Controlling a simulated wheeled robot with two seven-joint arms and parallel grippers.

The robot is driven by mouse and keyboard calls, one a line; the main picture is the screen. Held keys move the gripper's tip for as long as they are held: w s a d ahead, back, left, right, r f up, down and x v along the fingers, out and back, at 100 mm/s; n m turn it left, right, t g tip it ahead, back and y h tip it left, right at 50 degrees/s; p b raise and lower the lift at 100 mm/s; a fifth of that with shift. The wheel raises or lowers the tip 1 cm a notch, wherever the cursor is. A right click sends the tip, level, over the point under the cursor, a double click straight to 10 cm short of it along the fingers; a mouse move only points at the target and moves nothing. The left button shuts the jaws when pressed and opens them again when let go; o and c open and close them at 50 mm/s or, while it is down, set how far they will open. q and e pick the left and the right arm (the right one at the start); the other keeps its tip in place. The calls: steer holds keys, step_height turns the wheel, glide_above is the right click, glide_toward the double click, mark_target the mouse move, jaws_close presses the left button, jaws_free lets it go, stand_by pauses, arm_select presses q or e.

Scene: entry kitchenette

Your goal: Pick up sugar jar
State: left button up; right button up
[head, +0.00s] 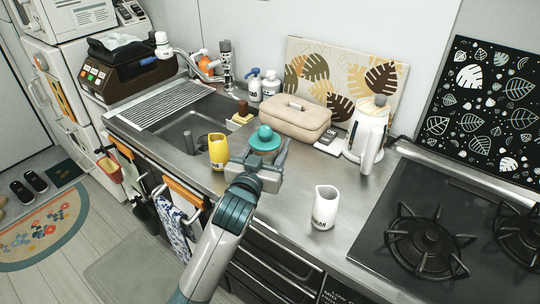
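A jar with a teal lid and round knob (265,138), likely the sugar jar, is on or just above the steel counter, right of the sink. My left gripper (262,157) is at the jar, its fingers apart, one on each side. The gripper hides most of the jar's body. I cannot tell whether the fingers touch it or whether it is lifted. My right gripper is not in view.
A yellow jug (218,152) stands close left of my gripper, and a white jug (324,208) stands to the right. The black stove (430,240) lies right. The front counter is mostly clear.

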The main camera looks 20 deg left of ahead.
arm_select(q)
steer(key=shift+r, duration=0.45)
steer(key=shift+s+f, duration=0.1)
steer(key=s+f, duration=0.1)
steer(key=s, duration=0.2)
steer(key=s+f, duration=0.2)
steer(key=s, duration=0.2)
steer(key=s+f, duration=0.2)
steer(key=s, duration=0.2)
steer(key=shift+s+a+f, duration=0.1)
steer(key=shift+a, duration=0.15)
steer(key=s+a, duration=0.1)
steer(key=s, duration=0.9)
steer(key=shift+s+f+y, duration=0.3)
steer(key=shift+f, duration=0.15)
